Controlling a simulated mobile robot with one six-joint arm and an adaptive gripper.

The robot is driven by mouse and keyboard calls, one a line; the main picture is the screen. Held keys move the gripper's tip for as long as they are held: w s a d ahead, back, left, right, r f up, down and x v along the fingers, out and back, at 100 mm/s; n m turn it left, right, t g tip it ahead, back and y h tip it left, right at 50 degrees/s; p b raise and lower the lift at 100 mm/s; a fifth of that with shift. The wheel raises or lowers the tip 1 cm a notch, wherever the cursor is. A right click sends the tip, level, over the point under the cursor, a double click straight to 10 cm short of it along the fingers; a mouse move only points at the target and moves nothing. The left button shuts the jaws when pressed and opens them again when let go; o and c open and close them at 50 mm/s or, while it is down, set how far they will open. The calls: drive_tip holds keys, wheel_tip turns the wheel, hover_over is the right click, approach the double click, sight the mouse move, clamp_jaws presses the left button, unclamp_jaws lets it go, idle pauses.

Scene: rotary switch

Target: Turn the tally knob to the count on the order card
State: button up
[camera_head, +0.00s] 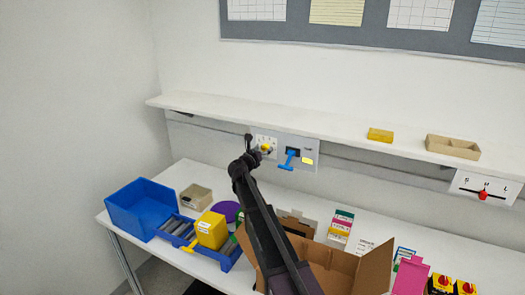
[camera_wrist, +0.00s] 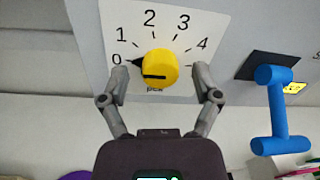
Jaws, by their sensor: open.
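The yellow tally knob (camera_wrist: 158,66) sits on a white dial plate (camera_wrist: 178,22) marked 0 to 4, with "pcs" below. Its black pointer is at the left, at the 0 mark. My gripper (camera_wrist: 160,76) is open, with one finger on each side of the knob; contact cannot be told. In the head view, the knob (camera_head: 266,148) is small on the wall plate below the shelf, and my gripper is largely hidden behind the arm. Several cards and papers show in the head view, but I cannot tell which is the order card or read a count.
A blue lever (camera_wrist: 270,105) sticks out right of the dial. A shelf (camera_head: 330,131) runs above. The table below holds a blue bin (camera_head: 142,207), a yellow box (camera_head: 211,230) and an open cardboard box (camera_head: 358,270). A red-knobbed slider (camera_head: 483,195) is at right.

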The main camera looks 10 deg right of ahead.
clamp_jaws()
idle(0.3)
